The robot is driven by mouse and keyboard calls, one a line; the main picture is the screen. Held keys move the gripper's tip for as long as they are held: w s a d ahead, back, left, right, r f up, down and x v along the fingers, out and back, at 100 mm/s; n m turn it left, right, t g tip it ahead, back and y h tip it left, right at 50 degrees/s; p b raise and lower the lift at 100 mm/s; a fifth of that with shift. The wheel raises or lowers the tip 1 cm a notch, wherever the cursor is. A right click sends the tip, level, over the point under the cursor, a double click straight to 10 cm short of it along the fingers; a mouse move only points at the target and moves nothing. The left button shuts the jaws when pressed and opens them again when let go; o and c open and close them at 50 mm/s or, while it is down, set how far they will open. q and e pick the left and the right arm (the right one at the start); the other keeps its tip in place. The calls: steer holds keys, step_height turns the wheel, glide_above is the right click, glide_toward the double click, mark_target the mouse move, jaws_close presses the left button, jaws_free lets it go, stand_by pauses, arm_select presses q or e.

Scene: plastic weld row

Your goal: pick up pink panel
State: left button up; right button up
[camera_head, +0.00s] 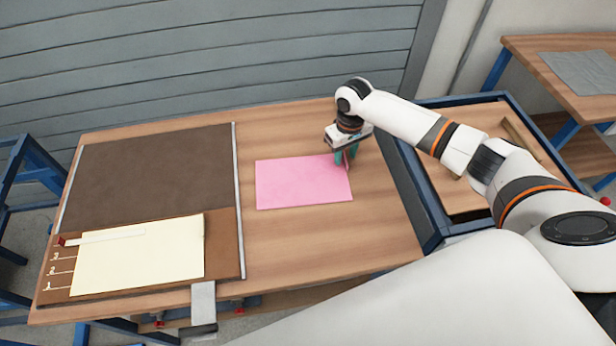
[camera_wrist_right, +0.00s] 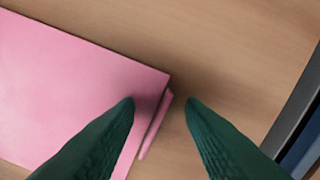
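The pink panel (camera_head: 295,183) lies flat on the wooden table, right of the brown board. My right gripper (camera_head: 346,160) is at the panel's right edge near its far right corner. In the right wrist view, the panel (camera_wrist_right: 70,85) fills the left side, with a narrow pink strip along its edge. The two green fingers (camera_wrist_right: 160,102) stand apart, with the panel's edge between them. The left finger overlaps the panel in the picture and the right finger is over bare wood. I cannot tell whether they touch the panel. My left gripper is out of view.
A brown board (camera_head: 150,170) with a cream sheet (camera_head: 140,262) and a white strip lies at the left of the table (camera_head: 290,245). A blue-framed bin (camera_head: 432,225) stands close on the right. Bare wood surrounds the panel.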

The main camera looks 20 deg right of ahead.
jaws_close()
